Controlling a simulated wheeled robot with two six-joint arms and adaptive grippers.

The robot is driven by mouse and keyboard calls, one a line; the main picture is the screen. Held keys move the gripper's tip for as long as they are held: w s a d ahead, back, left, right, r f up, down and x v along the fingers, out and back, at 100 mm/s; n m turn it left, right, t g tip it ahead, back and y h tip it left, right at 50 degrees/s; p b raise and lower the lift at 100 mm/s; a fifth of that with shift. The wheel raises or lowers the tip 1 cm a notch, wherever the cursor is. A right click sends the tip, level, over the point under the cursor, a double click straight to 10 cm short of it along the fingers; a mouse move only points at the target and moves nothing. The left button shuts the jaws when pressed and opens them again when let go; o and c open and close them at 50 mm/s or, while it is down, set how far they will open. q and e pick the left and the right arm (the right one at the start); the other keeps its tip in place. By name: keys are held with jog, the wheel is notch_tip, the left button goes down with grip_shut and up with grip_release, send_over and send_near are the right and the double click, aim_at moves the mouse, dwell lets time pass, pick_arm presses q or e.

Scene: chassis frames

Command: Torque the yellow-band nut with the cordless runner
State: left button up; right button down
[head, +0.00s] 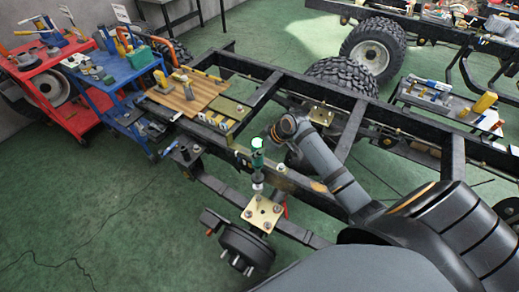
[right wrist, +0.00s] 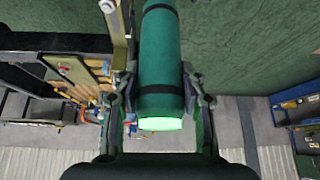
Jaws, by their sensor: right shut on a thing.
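The cordless runner (head: 257,160) is a green cylinder with a dark and silver lower part, held roughly upright with its nose down over a pale gold plate (head: 265,222). Its top end glows. In the right wrist view the runner (right wrist: 160,60) shows black bands and a bright green lit end. My right gripper (right wrist: 160,95) is shut around it, a finger on each side. Several nuts or bolt heads sit on the plate; I cannot make out a yellow band on any. The nose is at the plate's far edge; whether it touches a nut is unclear. My left gripper is not in view.
The black chassis frame (head: 290,82) runs across the middle. A brake drum (head: 245,247) with studs hangs below the plate. A wooden board (head: 190,93) with tools lies on the frame. Red (head: 52,72) and blue (head: 102,75) carts stand at left. Green floor is clear at lower left.

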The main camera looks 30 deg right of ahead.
aim_at(259, 167)
jog(key=shift+f+b, duration=0.55)
jog(key=shift+b, duration=0.05)
notch_tip(259, 167, down, 5)
jog(key=b, duration=0.5)
jog(key=shift+f+b, duration=0.15)
jog(key=shift+b, duration=0.25)
jog(key=shift+f, duration=0.35)
jog(key=shift+r+p, duration=0.1)
jog(key=shift+p, duration=0.4)
jog(key=shift+f, duration=1.25)
dwell(0.8)
jog(key=shift+f+b, duration=0.5)
jog(key=shift+f, duration=0.15)
dwell(1.2)
jog(key=shift+s+f, duration=0.15)
jog(key=shift+s, duration=0.05)
dwell(0.8)
